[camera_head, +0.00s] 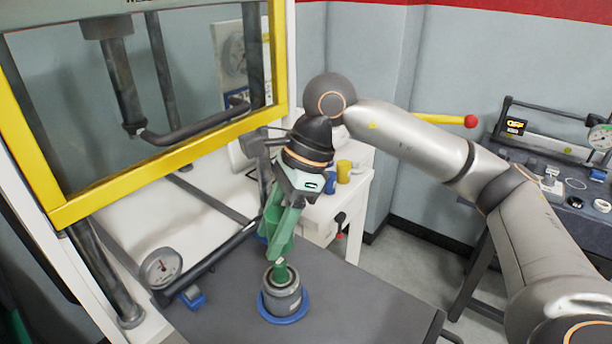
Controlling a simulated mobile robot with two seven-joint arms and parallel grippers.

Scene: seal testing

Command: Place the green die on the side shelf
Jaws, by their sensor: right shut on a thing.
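My right gripper (280,255) has come down over the work table, with its green fingers pointing at a grey cylindrical holder (281,295) with a blue base ring. The fingers are shut on a small green piece, which looks like the green die (281,273), at the top opening of the holder. Its lower part is hidden in the holder, and I cannot tell how deep it sits. The white side shelf (324,207) is behind and right of the gripper, carrying a blue die (329,183) and a yellow die (344,171). My left gripper is out of view.
A yellow-framed press guard (160,162) stands at left. A dial gauge (161,267) lies near the left edge of the dark table (370,305). A lever with a red knob (471,121) passes behind my right arm. A bench with instruments (560,190) is at far right.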

